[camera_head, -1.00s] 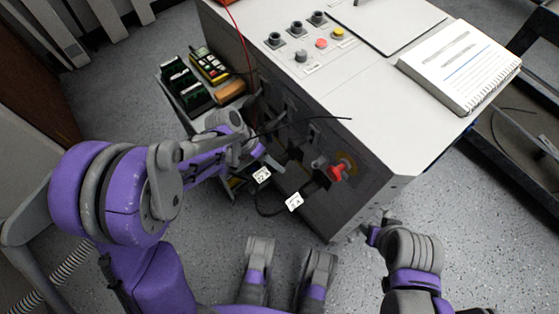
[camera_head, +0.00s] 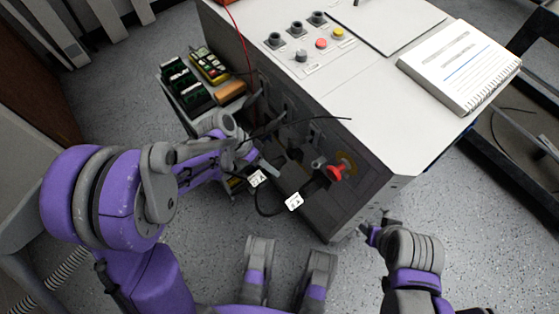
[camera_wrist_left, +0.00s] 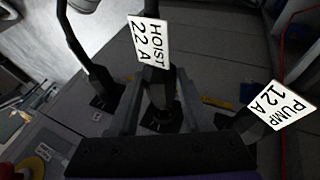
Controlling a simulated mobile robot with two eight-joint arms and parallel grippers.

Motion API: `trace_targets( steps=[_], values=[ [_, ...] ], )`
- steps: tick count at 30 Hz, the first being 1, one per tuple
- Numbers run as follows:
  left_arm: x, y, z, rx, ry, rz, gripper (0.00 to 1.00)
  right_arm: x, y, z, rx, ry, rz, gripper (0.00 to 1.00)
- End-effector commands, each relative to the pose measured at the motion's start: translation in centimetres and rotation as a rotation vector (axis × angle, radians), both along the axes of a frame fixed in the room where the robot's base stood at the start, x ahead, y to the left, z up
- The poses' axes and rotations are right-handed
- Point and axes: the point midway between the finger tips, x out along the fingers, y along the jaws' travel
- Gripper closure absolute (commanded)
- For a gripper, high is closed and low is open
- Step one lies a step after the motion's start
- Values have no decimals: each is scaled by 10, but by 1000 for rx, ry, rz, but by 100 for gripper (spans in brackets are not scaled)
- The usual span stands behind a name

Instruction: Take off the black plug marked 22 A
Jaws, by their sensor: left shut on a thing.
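My left gripper (camera_head: 262,162) is at the dark side panel of the cabinet. In the left wrist view its fingers (camera_wrist_left: 160,105) are shut on a black plug (camera_wrist_left: 157,88) between them. A white tag reading HOIST 22 A (camera_wrist_left: 149,42) hangs by this plug. It seems to be the left of the two white tags in the head view (camera_head: 257,178). The black square base (camera_wrist_left: 161,118) shows behind the plug; I cannot tell whether they touch. My right gripper (camera_head: 378,228) is low beside the cabinet's right corner; its fingers are too small to read.
A tag reading PUMP 12 A (camera_wrist_left: 280,104) is close on one side of the held plug, another black plug (camera_wrist_left: 101,82) on the other. A red knob (camera_head: 336,173) sticks out of the panel. A side tray holds a yellow meter (camera_head: 210,66).

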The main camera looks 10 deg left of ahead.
Motion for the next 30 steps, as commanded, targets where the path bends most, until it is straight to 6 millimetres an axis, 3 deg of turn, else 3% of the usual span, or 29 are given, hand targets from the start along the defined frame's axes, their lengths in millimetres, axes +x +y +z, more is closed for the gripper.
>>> trace_targets(
  steps=[15, 30],
  values=[
    [-32, 25, 0, 0, 0, 2, 100, 0, 0, 1, 0, 0, 0, 50],
    [-35, 27, 0, -1, 0, 1, 100, 0, 0, 1, 0, 0, 0, 50]
  ],
)
